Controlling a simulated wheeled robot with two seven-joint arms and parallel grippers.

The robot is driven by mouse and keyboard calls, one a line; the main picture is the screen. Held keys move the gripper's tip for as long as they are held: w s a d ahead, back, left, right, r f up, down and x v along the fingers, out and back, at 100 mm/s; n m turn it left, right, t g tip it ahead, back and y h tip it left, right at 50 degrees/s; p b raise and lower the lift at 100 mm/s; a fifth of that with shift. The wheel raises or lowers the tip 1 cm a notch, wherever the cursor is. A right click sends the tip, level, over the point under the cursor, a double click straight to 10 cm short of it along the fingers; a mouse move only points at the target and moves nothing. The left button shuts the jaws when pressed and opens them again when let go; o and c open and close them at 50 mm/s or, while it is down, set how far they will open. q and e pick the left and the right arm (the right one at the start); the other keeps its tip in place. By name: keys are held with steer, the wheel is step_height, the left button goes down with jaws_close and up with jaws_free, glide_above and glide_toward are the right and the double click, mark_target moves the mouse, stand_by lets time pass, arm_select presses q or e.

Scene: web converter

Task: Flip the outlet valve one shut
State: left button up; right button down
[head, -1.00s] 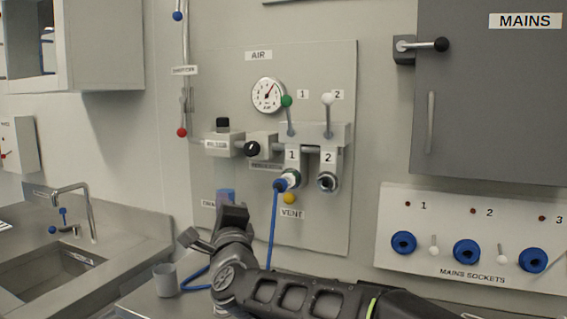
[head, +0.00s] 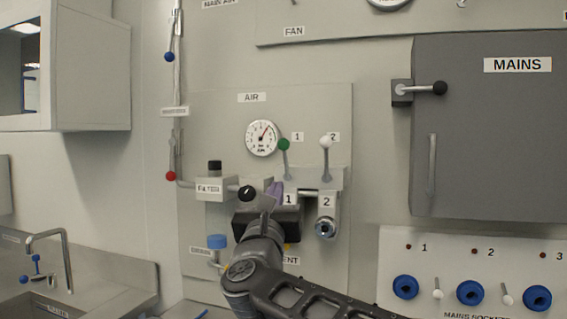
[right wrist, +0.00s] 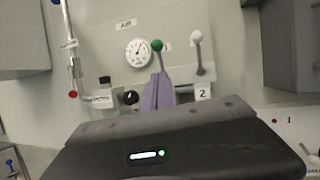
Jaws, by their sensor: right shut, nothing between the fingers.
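The outlet valve one lever, with a green ball knob (head: 284,144), stands nearly upright above the block marked 1 on the air panel (head: 220,110). In the right wrist view its green knob (right wrist: 156,45) shows just above the purple fingertips. My right gripper (head: 275,188) is shut and empty, just below and left of the lever's base; I cannot tell if it touches. It also shows in the right wrist view (right wrist: 158,92). Outlet valve two, with a white knob (head: 325,142), stands upright to the right. Outlet one's lower fitting is hidden behind my gripper.
A pressure gauge (head: 262,138) sits left of the green knob. A black regulator knob (head: 247,193) and the filter block (head: 213,187) lie left of my gripper. The grey mains cabinet (head: 475,140) and mains sockets panel (head: 455,260) are at the right.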

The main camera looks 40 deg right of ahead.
mark_target(285, 156)
steer(key=p+x, duration=0.6)
steer(key=x, duration=0.7)
steer(key=shift+r, duration=0.1)
steer(key=shift+w+d+p, duration=0.25)
steer(key=shift+w+p, duration=0.05)
steer(key=shift+r, duration=0.1)
steer(key=r+g+p, duration=0.1)
steer(key=p, duration=0.2)
steer(key=shift+w+d+r+y, duration=0.15)
steer(key=shift+d+r+y, duration=0.05)
steer(key=shift+y, duration=0.1)
steer(key=shift+w+d+f, duration=0.1)
steer(key=shift+d+f, duration=0.1)
steer(key=shift+d+b, duration=0.15)
steer(key=shift+b, duration=0.25)
steer(key=shift+r, duration=0.2)
